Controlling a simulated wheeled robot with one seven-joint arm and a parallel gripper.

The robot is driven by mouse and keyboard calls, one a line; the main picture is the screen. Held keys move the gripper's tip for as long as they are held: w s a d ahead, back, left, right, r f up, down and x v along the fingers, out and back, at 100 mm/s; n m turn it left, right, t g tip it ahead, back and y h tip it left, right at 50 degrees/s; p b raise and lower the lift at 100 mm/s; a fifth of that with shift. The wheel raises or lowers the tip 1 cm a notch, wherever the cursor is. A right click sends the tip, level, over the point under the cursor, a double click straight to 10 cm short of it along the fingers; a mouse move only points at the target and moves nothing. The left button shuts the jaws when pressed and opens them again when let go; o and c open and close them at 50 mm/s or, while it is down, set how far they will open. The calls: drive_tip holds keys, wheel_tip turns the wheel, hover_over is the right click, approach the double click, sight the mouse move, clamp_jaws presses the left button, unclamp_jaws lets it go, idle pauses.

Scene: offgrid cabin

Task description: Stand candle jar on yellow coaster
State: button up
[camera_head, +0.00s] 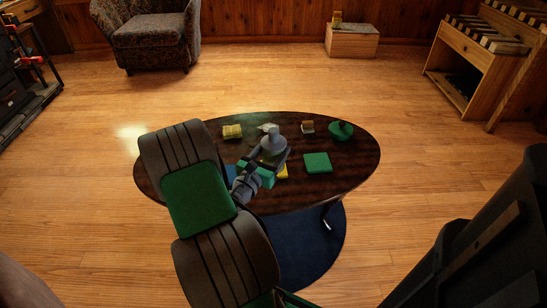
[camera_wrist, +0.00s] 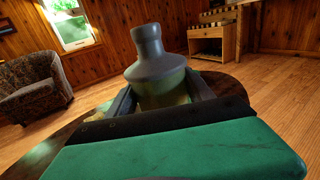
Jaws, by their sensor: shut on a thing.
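The candle jar (camera_head: 272,143) is grey with a narrow neck and wide shoulder. In the wrist view the jar (camera_wrist: 156,68) stands upright between the two dark fingers of my gripper (camera_wrist: 162,95), which is shut on it. In the head view my gripper (camera_head: 267,162) is over the middle of the oval table. The yellow coaster (camera_head: 284,172) shows just below and right of the jar, mostly hidden by my gripper. The jar's base is hidden, so I cannot tell whether it touches the coaster.
On the dark oval table (camera_head: 350,160) lie a green square coaster (camera_head: 317,163) to the right, a green lidded dish (camera_head: 341,130), a small box (camera_head: 307,127) and a yellow block (camera_head: 232,131). A blue piece (camera_head: 230,171) shows left of my gripper.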

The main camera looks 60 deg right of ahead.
drive_tip(key=w+d+f+b, duration=0.1)
drive_tip(key=d+f+b, duration=0.1)
drive_tip(key=d+f, duration=0.1)
drive_tip(key=w+d+f+b, duration=0.2)
drive_tip(key=d+f+b, duration=0.1)
drive_tip(key=d+f, duration=0.1)
drive_tip(key=w+d+f+b, duration=0.2)
drive_tip(key=d+f, duration=0.1)
drive_tip(key=f, duration=0.2)
drive_tip(key=shift+d, duration=0.15)
drive_tip(key=shift+r, duration=0.2)
drive_tip(key=shift+f, duration=0.15)
drive_tip(key=o, duration=1)
drive_tip(key=shift+c, duration=0.2)
